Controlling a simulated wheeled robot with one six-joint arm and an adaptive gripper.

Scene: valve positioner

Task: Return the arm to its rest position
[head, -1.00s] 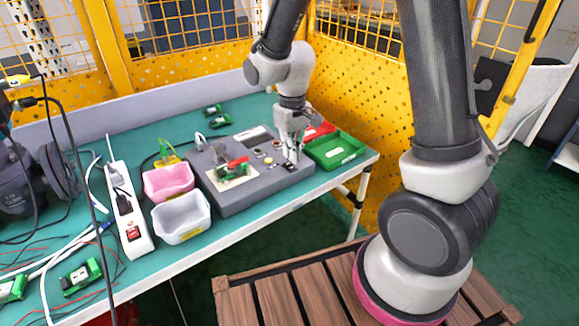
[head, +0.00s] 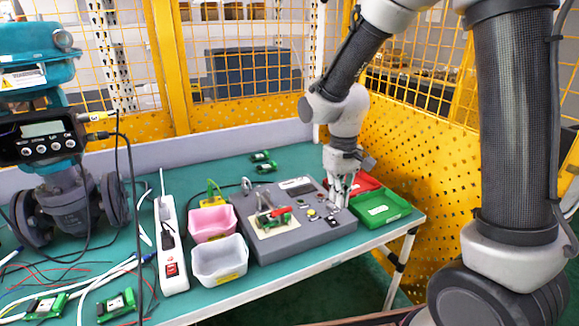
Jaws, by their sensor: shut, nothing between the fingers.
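My gripper (head: 338,196) hangs fingers down over the right side of the grey test box (head: 281,246), close to its knobs and buttons. Its fingers are together with nothing between them. I cannot tell whether the fingertips touch the box. My arm is bent, with its upper part reaching in from the top right. A green circuit board with a red part (head: 274,214) sits on a pale pad on the box.
A green tray (head: 381,208) and a red tray (head: 364,183) stand right of the box. Pink (head: 211,224) and white (head: 219,261) bins and a power strip (head: 171,247) are left. The valve positioner (head: 46,136) stands far left. Yellow mesh fencing (head: 420,140) closes the back and right.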

